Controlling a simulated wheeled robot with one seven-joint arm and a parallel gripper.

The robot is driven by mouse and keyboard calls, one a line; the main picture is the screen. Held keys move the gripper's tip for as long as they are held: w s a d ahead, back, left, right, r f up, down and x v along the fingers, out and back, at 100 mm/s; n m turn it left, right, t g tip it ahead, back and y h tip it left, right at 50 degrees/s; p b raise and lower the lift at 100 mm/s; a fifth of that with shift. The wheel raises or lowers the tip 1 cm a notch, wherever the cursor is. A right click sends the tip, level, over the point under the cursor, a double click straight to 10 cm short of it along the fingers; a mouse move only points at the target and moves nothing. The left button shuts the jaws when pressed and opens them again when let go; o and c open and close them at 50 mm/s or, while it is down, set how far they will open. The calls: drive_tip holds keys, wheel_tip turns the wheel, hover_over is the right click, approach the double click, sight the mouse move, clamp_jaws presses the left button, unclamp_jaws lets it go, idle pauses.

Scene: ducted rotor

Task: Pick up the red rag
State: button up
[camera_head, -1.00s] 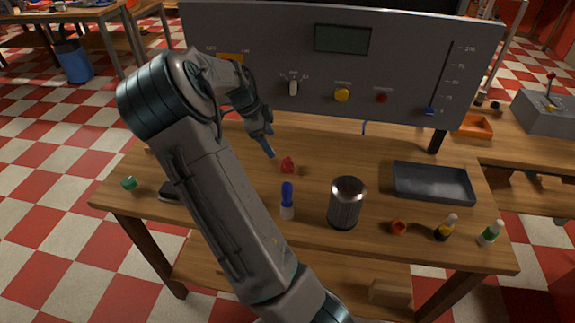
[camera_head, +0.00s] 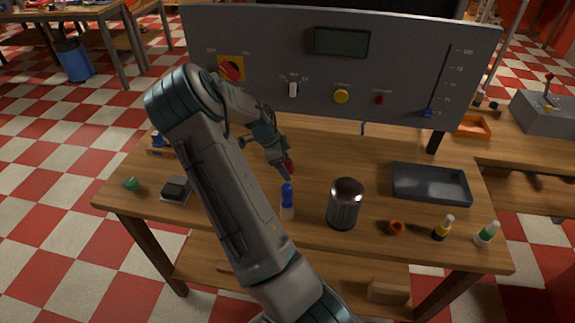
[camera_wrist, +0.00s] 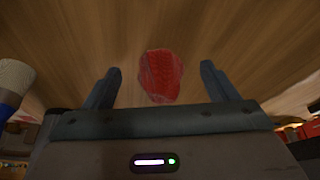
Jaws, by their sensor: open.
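The red rag (camera_wrist: 161,76) is a small crumpled lump on the wooden table. In the wrist view it lies between my gripper's two fingers, just beyond their tips, with a gap on each side. In the head view the rag (camera_head: 289,166) shows only partly, behind the fingers. My gripper (camera_head: 285,174) is open and empty, pointing down close to the rag; it also shows in the wrist view (camera_wrist: 160,80). How high the fingertips are above the table I cannot tell.
A blue-and-white bottle (camera_head: 287,201) stands just in front of the gripper. A dark metal can (camera_head: 345,204) is to its right, and a grey tray (camera_head: 431,184) lies further right. The grey control panel (camera_head: 300,100) rises behind the table.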

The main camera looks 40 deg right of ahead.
sight(291, 160)
drive_tip(key=c, duration=1.1)
drive_tip(key=shift+c, duration=0.2)
drive_tip(key=shift+r, duration=0.5)
drive_tip(key=r, duration=0.1)
drive_tip(key=s+r+b, duration=0.1)
drive_tip(key=r, duration=0.1)
drive_tip(key=shift+d+r, duration=0.2)
drive_tip(key=shift+r, duration=0.1)
drive_tip(key=s+d+r+b, duration=0.2)
drive_tip(key=s+d+r, duration=0.2)
drive_tip(key=s, duration=0.5)
wheel_tip(291, 160, up, 2)
drive_tip(key=shift+s+r, duration=0.2)
drive_tip(key=shift+s, duration=0.2)
